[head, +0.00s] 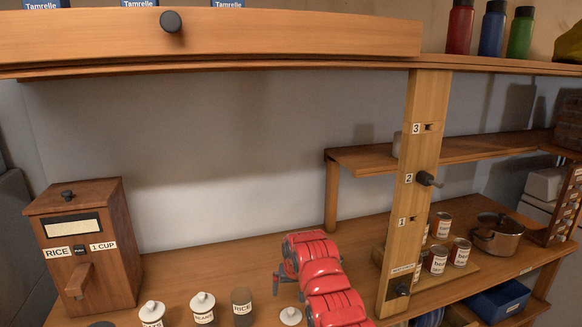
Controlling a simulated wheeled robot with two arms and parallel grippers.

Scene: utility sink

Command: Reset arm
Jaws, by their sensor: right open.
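My right arm, red with dark joints, reaches up from the bottom edge of the head view over the wooden counter (200,268). My right gripper (281,267) is at its left side, with small dark fingers partly hidden by the red links. It looks open, and nothing shows between the fingers. It is above and behind the small jars, apart from them as far as I can see. My left arm and left gripper are not in view.
A wooden rice dispenser (83,245) stands at left. Small jars (203,308) line the front edge. A numbered post (414,175) with a dark peg stands right of my arm. Cans (438,258) and a pot (497,235) are beyond it. A shelf (300,62) crosses above.

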